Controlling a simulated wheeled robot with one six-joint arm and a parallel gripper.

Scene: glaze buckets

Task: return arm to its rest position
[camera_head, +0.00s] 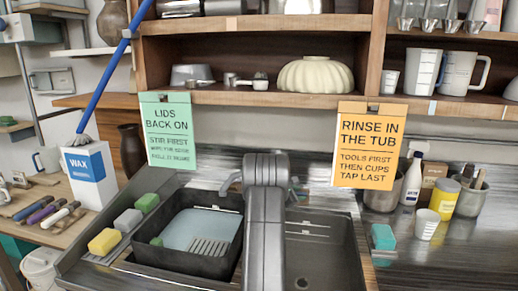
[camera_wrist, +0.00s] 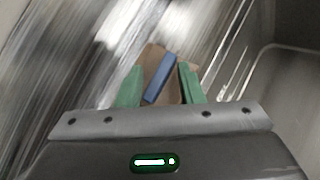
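In the wrist view, my gripper (camera_wrist: 160,85) shows two green fingertips set apart. A brown piece (camera_wrist: 152,58) with a blue bar (camera_wrist: 160,78) across it shows between them. It looks sharper than the streaked background, but I cannot tell whether the fingers grip it or it lies beyond them. In the head view, my grey arm (camera_head: 265,220) stands upright in the middle, in front of the sink; its gripper does not show there.
A black tub (camera_head: 185,262) with a pale blue piece inside is left of my arm. The sink basin (camera_head: 330,255) is right. Sponges (camera_head: 105,241) line the left edge. Shelves (camera_head: 250,98) with hanging signs (camera_head: 368,145) are behind. A yellow container (camera_head: 444,192) stands right.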

